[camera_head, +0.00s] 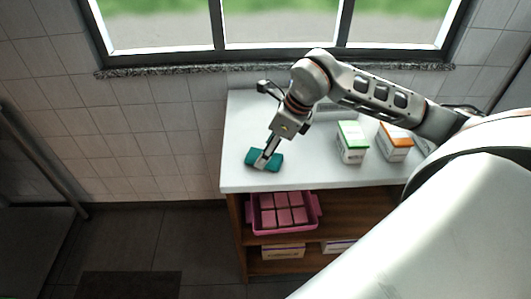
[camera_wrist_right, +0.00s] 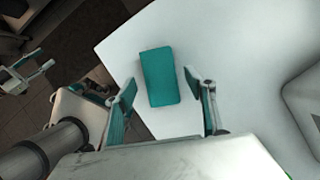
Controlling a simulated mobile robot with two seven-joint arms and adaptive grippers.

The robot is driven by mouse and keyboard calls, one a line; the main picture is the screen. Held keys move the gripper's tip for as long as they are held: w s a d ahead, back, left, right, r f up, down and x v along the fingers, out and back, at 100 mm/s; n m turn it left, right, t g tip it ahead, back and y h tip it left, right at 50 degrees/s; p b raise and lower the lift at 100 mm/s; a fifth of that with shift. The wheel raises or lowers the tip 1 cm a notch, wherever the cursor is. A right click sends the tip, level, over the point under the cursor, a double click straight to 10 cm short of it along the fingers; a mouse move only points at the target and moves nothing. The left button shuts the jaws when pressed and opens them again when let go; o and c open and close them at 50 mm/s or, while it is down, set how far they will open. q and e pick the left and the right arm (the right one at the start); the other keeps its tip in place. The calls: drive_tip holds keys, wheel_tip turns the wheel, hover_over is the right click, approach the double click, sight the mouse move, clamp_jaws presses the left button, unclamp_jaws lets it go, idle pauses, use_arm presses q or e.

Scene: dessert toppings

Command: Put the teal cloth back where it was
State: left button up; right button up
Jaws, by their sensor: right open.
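The teal cloth (camera_head: 276,162) is a small folded block lying on the white counter top (camera_head: 240,120), near its front left corner. My right gripper (camera_head: 263,163) reaches down over it and hides its middle in the head view. In the right wrist view the cloth (camera_wrist_right: 160,77) lies ahead of and between the two spread fingers of the right gripper (camera_wrist_right: 165,103), with gaps to both sides. The right gripper is open and empty. What seems to be my left gripper (camera_wrist_right: 25,72) shows small at the left edge of the wrist view; its opening is unclear.
A green-topped box (camera_head: 351,143) and an orange-topped box (camera_head: 394,143) stand on the counter to the right. A pink basket (camera_head: 314,212) with several pink blocks sits on the shelf below. A window sill (camera_head: 180,71) runs behind.

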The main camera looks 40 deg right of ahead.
drive_tip(key=v, duration=1)
drive_tip(key=shift+a+r, duration=0.1)
